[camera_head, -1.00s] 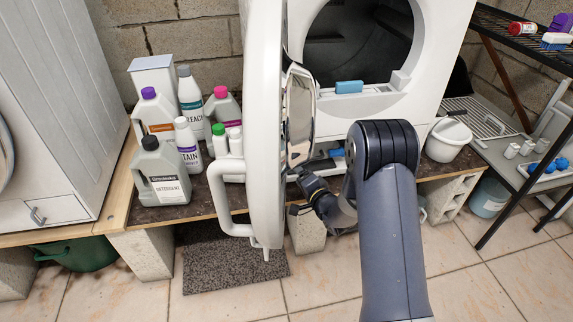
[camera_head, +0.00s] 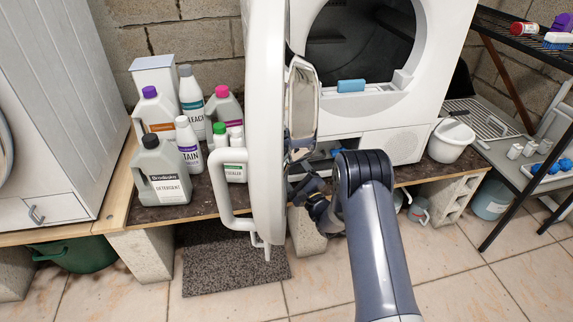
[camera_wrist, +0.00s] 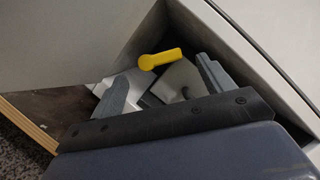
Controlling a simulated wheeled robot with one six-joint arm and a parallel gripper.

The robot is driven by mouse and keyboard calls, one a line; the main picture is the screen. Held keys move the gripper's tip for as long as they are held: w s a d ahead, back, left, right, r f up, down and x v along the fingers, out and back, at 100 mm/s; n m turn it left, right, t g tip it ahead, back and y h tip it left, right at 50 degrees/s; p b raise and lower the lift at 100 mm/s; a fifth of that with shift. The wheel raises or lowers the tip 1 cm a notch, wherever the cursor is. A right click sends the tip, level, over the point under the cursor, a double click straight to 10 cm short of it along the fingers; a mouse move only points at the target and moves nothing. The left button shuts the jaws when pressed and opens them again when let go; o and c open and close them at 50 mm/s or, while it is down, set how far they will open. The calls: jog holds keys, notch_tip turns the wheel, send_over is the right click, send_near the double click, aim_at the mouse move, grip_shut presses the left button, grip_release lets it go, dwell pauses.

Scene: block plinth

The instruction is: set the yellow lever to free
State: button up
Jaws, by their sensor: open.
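The yellow lever (camera_wrist: 160,59) shows in the wrist view, in a dark recess between pale panels. My gripper (camera_wrist: 161,69) is open. One grey finger is to the left of the lever and the other to its right, and I see nothing held between them. Whether a finger touches the lever I cannot tell. In the head view the lever is not visible, and the open white round door hides part of my wrist and the gripper's end. Any marking for the free position is not visible.
The white door (camera_head: 264,150) stands open at the left of the white machine (camera_head: 445,60). Several bottles, among them a grey detergent bottle (camera_head: 160,172), stand left of it on the bench. A white tub (camera_head: 449,140) stands at the right. The tiled floor (camera_head: 455,285) in front is clear.

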jog(key=shift+b+x, duration=0.5)
jog(key=shift+x, duration=1.8)
jog(key=c, duration=1)
jog(key=shift+r+n, duration=0.1)
jog(key=shift+n, duration=0.3)
jog(key=n, duration=0.1)
jog(key=n+g, duration=0.1)
jog(key=shift+a+r+n, duration=0.15)
jog(key=shift+r+n, duration=0.05)
jog(key=shift+n, duration=0.1)
jog(key=shift+s+a+n+g+p, duration=0.15)
jog(key=shift+n+g+p, duration=0.15)
jog(key=shift+n, duration=0.5)
jog(key=shift+a+n+g+p, duration=0.15)
jog(key=shift+n+g, duration=0.25)
jog(key=shift+n, duration=0.4)
jog(key=shift+h, duration=0.3)
jog(key=o, duration=1)
